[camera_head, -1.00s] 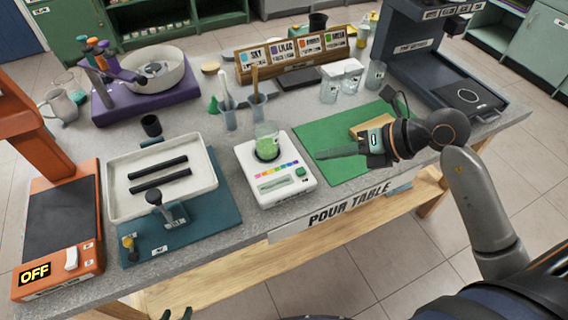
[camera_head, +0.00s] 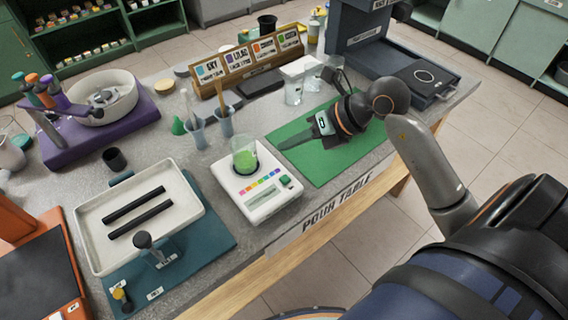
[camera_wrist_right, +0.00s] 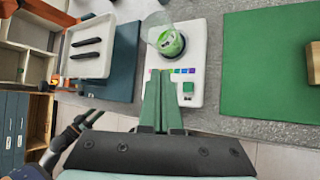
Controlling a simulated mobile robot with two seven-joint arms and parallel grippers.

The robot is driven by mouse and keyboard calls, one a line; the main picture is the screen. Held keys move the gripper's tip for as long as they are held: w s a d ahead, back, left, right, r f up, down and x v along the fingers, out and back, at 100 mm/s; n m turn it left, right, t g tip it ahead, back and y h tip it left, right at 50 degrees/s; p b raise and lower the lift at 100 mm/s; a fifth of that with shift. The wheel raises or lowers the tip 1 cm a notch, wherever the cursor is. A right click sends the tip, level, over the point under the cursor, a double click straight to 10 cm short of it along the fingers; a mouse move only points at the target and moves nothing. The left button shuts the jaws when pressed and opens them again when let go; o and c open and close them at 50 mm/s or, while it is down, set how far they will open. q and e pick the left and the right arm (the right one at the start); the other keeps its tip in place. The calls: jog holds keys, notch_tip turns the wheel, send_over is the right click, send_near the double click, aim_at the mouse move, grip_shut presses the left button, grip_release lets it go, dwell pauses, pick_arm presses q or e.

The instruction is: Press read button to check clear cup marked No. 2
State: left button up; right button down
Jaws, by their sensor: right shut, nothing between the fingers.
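A clear cup with green contents (camera_head: 244,158) stands on the white reader device (camera_head: 262,207); its marking is not readable. The cup also shows in the wrist view (camera_wrist_right: 166,40). The device has a row of coloured squares, a small display and a green button (camera_head: 286,181), which shows in the wrist view (camera_wrist_right: 188,87) too. My right gripper (camera_head: 284,146) is shut and empty, above the green mat beside the device. In the wrist view its fingertips (camera_wrist_right: 162,72) overlap the device's near-left part, left of the button. A dark part at the wrist view's left seems my left gripper (camera_wrist_right: 76,130), unclear.
The green mat (camera_head: 340,165) lies right of the device. A white tray (camera_head: 185,211) with two black bars sits left on a teal mat. Tools in beakers stand behind the cup. A wooden rack of labelled cards (camera_head: 240,84) and clear cups (camera_head: 293,93) are at the back.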

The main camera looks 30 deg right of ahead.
aim_at(285, 179)
jog(key=shift+f, duration=0.15)
notch_tip(285, 179, down, 8)
jog(key=b, duration=0.6)
jog(key=shift+b, duration=0.4)
jog(key=shift+f, duration=0.2)
jog(key=shift+f+b, duration=0.15)
jog(key=shift+b, duration=0.15)
dwell(0.9)
